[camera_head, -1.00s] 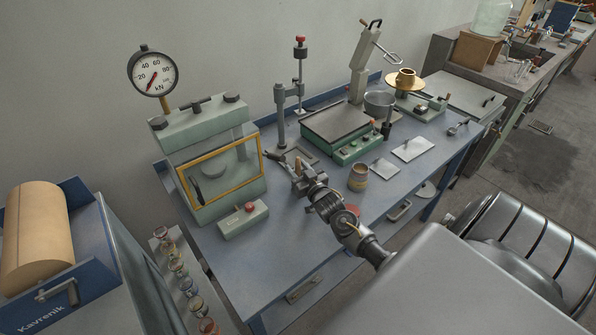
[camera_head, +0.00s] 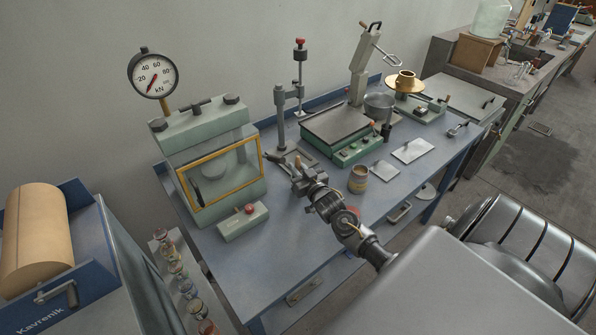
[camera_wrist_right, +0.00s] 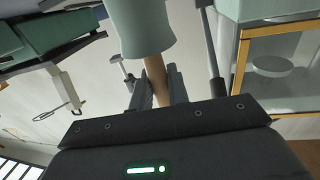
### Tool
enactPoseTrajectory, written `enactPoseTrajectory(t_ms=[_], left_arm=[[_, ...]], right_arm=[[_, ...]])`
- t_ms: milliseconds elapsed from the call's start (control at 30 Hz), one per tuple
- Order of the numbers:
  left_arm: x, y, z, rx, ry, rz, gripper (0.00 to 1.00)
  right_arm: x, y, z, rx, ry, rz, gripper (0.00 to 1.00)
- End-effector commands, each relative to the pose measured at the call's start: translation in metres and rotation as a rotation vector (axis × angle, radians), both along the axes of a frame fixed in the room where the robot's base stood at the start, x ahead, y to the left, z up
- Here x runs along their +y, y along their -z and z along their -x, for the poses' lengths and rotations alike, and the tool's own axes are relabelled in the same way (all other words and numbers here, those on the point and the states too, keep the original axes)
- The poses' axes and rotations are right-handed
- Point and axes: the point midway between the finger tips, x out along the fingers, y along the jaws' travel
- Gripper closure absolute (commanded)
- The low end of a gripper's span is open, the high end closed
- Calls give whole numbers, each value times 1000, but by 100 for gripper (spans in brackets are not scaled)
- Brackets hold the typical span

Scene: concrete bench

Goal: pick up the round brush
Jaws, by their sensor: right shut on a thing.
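The round brush has a wooden handle (camera_wrist_right: 157,82) and a wider, pale grey-green round head (camera_wrist_right: 143,28) in the right wrist view. My right gripper (camera_wrist_right: 155,90) is shut on the handle, with a finger on each side. In the head view, my right gripper (camera_head: 303,179) is over the bench between the press and the jar, and the handle's wooden tip (camera_head: 297,163) sticks up from it. The brush head is hidden there, so I cannot tell whether it touches the bench. My left gripper is not in view.
The press (camera_head: 209,148) with a yellow-framed window stands left of my gripper, a small box with a red button (camera_head: 243,223) before it. A jar (camera_head: 358,180) stands close on the right. The bench's front left is clear.

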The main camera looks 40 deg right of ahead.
Motion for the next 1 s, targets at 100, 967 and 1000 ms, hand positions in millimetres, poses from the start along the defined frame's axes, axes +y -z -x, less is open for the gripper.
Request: enactPoseTrajectory(t_ms=[100,967,1000], left_arm=[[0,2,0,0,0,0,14],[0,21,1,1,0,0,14],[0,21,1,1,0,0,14]], right_arm=[[0,-16,0,-5,-1,2,100],[0,-166,0,-3,0,2,100],[0,-168,0,-2,0,1,100]])
